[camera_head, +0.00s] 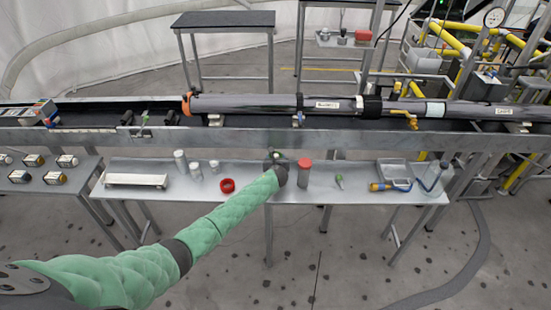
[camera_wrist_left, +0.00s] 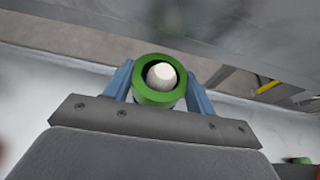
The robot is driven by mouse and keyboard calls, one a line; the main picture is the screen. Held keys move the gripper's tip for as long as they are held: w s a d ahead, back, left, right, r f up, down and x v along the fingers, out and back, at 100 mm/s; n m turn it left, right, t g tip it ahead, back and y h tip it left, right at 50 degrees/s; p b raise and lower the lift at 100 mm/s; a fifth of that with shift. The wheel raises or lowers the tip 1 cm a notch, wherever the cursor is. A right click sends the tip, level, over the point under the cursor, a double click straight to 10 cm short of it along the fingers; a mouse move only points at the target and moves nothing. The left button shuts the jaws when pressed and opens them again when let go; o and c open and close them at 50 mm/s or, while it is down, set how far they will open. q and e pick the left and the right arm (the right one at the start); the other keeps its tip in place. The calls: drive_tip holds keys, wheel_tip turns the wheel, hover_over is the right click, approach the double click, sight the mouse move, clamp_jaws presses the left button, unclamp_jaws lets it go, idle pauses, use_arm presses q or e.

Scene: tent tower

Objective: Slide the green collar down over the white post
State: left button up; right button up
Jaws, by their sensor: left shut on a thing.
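My left gripper (camera_wrist_left: 160,82) is shut on the green collar (camera_wrist_left: 142,94), with a blue finger on either side of it. In the left wrist view the round top of the white post (camera_wrist_left: 164,74) shows inside the collar's opening, a little right of its middle, with a dark gap at the left. How far down the post the collar sits cannot be told. In the head view my left gripper (camera_head: 278,164) is over the middle of the grey bench, and a small bit of green collar (camera_head: 280,154) shows at its tip. The post's lower part is hidden.
A red-topped cylinder (camera_head: 304,173) stands close right of the gripper; a red ring (camera_head: 227,185) lies to its left. A metal rail (camera_head: 250,137) runs behind.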

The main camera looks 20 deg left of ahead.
use_arm(q)
drive_tip(key=shift+f+b, duration=0.35)
drive_tip(key=shift+f, duration=0.4)
drive_tip(key=shift+s+a+f, duration=0.1)
drive_tip(key=shift+f, duration=0.05)
use_arm(e)
drive_tip(key=shift+f, duration=0.8)
drive_tip(key=shift+w, duration=0.2)
use_arm(q)
drive_tip(key=o, duration=1.1)
drive_tip(key=shift+f, duration=0.1)
drive_tip(key=shift+d+f, duration=0.1)
drive_tip(key=shift+d, duration=0.15)
drive_tip(key=v, duration=0.2)
drive_tip(key=r+v, duration=0.1)
drive_tip(key=v, duration=0.2)
drive_tip(key=b+v, duration=0.1)
drive_tip(key=v, duration=0.2)
drive_tip(key=shift+a+r, duration=0.3)
drive_tip(key=shift+r, duration=0.05)
use_arm(e)
drive_tip(key=w+a+r, duration=0.1)
drive_tip(key=w+r, duration=0.3)
drive_tip(key=w, duration=0.3)
drive_tip(key=shift+w+a+t, duration=0.25)
drive_tip(key=shift+t, duration=0.05)
